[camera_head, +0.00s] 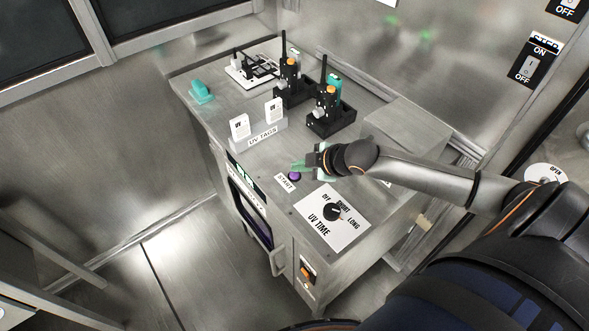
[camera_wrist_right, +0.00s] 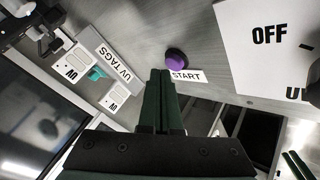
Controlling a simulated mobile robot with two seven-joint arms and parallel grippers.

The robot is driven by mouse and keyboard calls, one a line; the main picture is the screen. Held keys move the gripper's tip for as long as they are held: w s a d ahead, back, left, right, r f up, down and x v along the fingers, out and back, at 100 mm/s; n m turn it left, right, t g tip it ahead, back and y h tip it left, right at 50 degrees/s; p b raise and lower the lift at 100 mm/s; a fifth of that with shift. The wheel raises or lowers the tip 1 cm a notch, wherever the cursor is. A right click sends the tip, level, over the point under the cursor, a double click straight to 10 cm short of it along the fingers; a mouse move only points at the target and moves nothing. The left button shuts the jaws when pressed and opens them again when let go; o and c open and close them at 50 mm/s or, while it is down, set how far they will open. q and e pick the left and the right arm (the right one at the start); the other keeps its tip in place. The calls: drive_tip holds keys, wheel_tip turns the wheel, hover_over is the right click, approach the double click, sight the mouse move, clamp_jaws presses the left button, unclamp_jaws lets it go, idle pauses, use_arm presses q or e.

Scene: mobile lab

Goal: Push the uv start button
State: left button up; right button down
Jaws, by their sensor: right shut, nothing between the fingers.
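The UV start button is a small purple dome (camera_head: 294,177) on the steel cabinet top, beside a white START label (camera_head: 286,184). It also shows in the right wrist view as a purple button (camera_wrist_right: 176,59), just beyond the fingertips. My right gripper (camera_head: 298,167) reaches in from the right and is shut and empty. Its green fingers are close to the button, just behind it in the head view. In the right wrist view the closed fingertips (camera_wrist_right: 160,74) point near the button; I cannot tell whether they touch it. My left gripper is not in view.
The UV TIME dial (camera_head: 333,212) on a white plate lies to the right of the button. The UV TAGS holder (camera_head: 262,138) stands to the left. Two black radios (camera_head: 327,108) stand in chargers behind. A teal object (camera_head: 201,91) sits at the far left corner.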

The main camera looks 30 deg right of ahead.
sight(299, 176)
drive_tip(key=shift+r, duration=0.25)
wheel_tip(299, 176, up, 3)
drive_tip(key=p, duration=0.3)
drive_tip(key=shift+r+p, duration=0.65)
drive_tip(key=shift+r, duration=0.35)
drive_tip(key=shift+f, duration=0.1)
